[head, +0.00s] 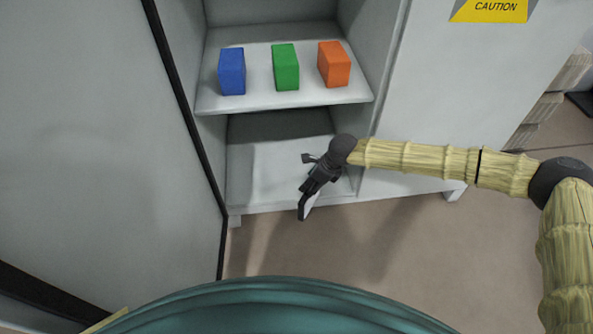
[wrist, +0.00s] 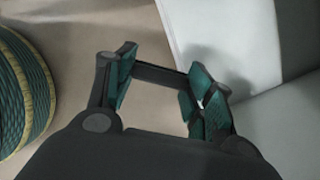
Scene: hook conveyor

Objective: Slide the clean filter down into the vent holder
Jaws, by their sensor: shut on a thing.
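My gripper (head: 311,190) hangs in front of the cabinet's lower compartment, tilted down toward the floor. In the wrist view its two green-padded fingers (wrist: 163,84) stand apart, with a thin dark-framed thing between them. I take this to be the filter (wrist: 160,77); its dark edge spans from finger to finger. In the head view only a small pale face with a dark edge shows at the fingertips, and most of it is hidden or too small to tell. I cannot make out a vent holder in either view.
A blue block (head: 232,72), a green block (head: 285,67) and an orange block (head: 334,64) stand on the cabinet's upper shelf (head: 285,101). The lower compartment looks empty. A grey panel (head: 90,130) stands at left. A yellow caution sign (head: 490,8) is at upper right.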

